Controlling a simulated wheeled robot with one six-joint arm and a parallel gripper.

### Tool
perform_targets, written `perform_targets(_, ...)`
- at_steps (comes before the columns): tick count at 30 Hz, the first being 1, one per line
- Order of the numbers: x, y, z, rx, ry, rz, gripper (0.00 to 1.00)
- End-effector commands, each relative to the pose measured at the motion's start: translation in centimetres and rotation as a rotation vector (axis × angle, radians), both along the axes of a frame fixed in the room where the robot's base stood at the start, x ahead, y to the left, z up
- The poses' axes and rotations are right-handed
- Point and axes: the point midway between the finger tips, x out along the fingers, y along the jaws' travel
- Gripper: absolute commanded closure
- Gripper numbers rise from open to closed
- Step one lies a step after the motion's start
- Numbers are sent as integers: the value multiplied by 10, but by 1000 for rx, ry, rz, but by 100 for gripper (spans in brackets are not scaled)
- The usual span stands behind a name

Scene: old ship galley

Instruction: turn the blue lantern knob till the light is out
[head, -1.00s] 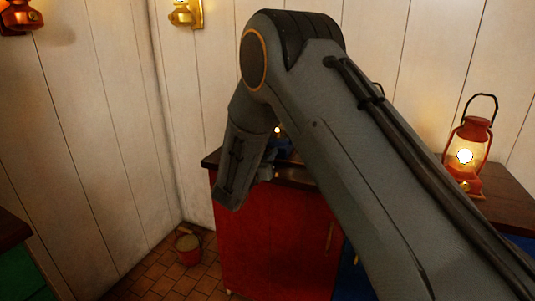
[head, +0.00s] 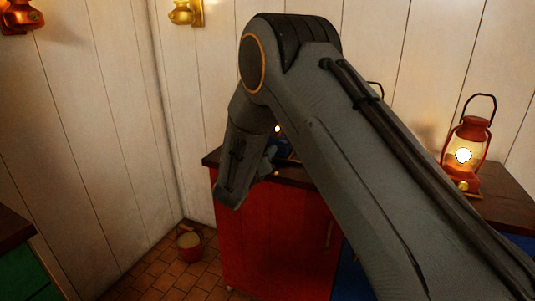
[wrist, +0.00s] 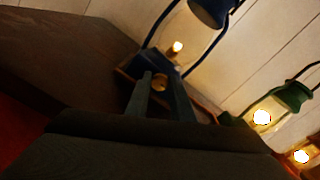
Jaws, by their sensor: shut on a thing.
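The blue lantern (wrist: 150,66) stands on a dark wooden top in the wrist view, with a small bright flame inside its glass. Its brass knob (wrist: 160,86) is on the base and faces me. My gripper (wrist: 160,80) has one finger on each side of the knob and is shut on it. In the head view, only a bit of the blue lantern (head: 283,149) and its small glow show, as my arm covers the rest.
A lit green lantern (wrist: 285,98) and a lit red lantern (head: 469,140) stand to the right of the blue one. A red cabinet (head: 270,240) is below. A bucket (head: 189,246) stands on the tiled floor.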

Motion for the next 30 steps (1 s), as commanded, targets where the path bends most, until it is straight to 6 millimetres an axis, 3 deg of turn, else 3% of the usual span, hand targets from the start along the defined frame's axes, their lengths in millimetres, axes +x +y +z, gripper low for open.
perform_targets(3, 0, 0, 0, 0, 0, 1, 100)
perform_targets(4, 0, 0, 0, 0, 0, 1, 75)
perform_targets(5, 0, 0, 0, 0, 0, 1, 71)
perform_targets(17, -7, 3, -1, 0, 1, 2, 71)
perform_targets(30, -67, 24, 0, 1, 1, 2, 71)
